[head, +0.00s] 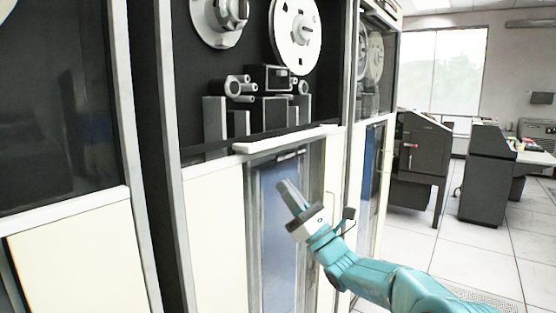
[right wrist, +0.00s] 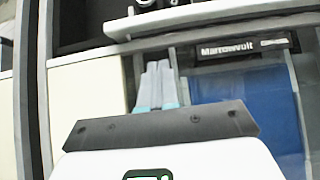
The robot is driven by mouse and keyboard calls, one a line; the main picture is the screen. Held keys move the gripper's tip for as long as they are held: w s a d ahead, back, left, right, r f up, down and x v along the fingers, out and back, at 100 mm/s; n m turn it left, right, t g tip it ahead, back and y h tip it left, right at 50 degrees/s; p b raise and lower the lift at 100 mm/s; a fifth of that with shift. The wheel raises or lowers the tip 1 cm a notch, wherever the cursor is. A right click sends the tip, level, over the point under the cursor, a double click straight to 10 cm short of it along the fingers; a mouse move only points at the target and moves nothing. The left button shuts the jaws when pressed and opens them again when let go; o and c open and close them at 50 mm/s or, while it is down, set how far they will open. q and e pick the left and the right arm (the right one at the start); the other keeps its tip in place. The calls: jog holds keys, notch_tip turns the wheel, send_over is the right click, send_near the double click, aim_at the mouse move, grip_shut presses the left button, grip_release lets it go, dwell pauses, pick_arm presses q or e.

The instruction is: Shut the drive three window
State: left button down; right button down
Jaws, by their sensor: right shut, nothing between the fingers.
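A tall tape drive cabinet with two reels (head: 297,35) stands in front of me. A white bar (head: 285,139) runs along the lower edge of its dark reel opening. I cannot tell whether glass covers the reels. My right gripper (head: 281,184) is shut and empty, below the bar and in front of the blue lower panel (head: 277,240). In the right wrist view, the closed fingers (right wrist: 158,68) point up towards the white bar (right wrist: 215,24); I cannot tell whether they touch anything. My left gripper is out of view.
Another cabinet with a dark pane (head: 55,110) stands at the left. A further tape drive (head: 372,60) adjoins on the right. Dark grey machines (head: 418,155) stand farther right on a white tiled floor (head: 450,260) with free room. A dark label plate (right wrist: 242,48) sits under the bar.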

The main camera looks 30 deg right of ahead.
notch_tip(320, 180, up, 6)
jog(key=w+p, duration=0.1)
jog(key=w, duration=0.1)
jog(key=shift+a+r, duration=0.2)
jog(key=shift+a, duration=0.25)
notch_tip(320, 180, up, 45)
jog(key=p, duration=3)
jog(key=shift+s+p, duration=0.15)
jog(key=shift+p, duration=0.25)
